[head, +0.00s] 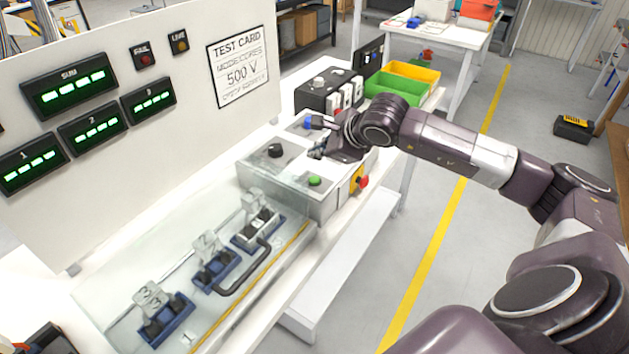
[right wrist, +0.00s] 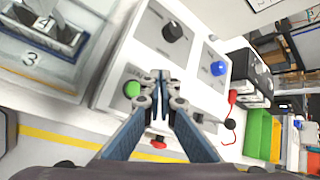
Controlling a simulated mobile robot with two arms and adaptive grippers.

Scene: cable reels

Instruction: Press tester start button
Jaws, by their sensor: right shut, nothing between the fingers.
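The tester is a pale grey box (head: 256,172) on the white bench. Its top bears a green button (head: 315,181), a black knob (head: 275,150) and a blue button (head: 308,122). My right gripper (head: 318,150) is shut and empty over the box top, between the green and blue buttons in the head view. In the right wrist view the shut fingertips (right wrist: 160,78) appear just right of the green button (right wrist: 132,89), with the black knob (right wrist: 172,31) beyond. Contact cannot be told. My left gripper is out of view.
A red knob (head: 363,182) is on the box's front side. A clear cover (head: 108,292) beside the box lies over several blue numbered holders. A black device (head: 328,90) and green and yellow bins (head: 395,88) stand behind. Lit displays and a test card (head: 238,66) are on the panel.

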